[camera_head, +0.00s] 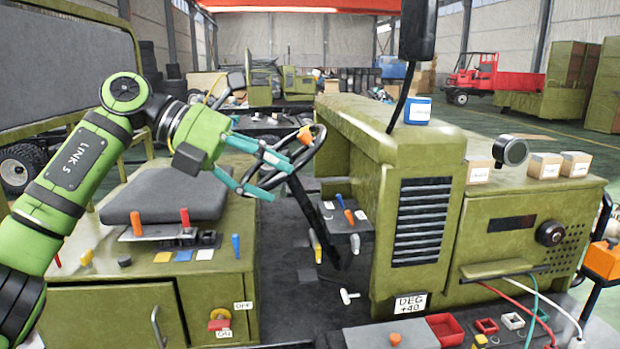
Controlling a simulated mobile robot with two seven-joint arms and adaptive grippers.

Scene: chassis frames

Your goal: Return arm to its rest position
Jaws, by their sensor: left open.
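An orange knob (305,135) on the wheel shows just above the upper finger. My right gripper is not in view.
The olive chassis hood (355,118) with a dark grille stands to the right of the wheel. The seat (165,196) and a lever panel (165,234) lie below my arm. A dark mirror (417,30) hangs above.

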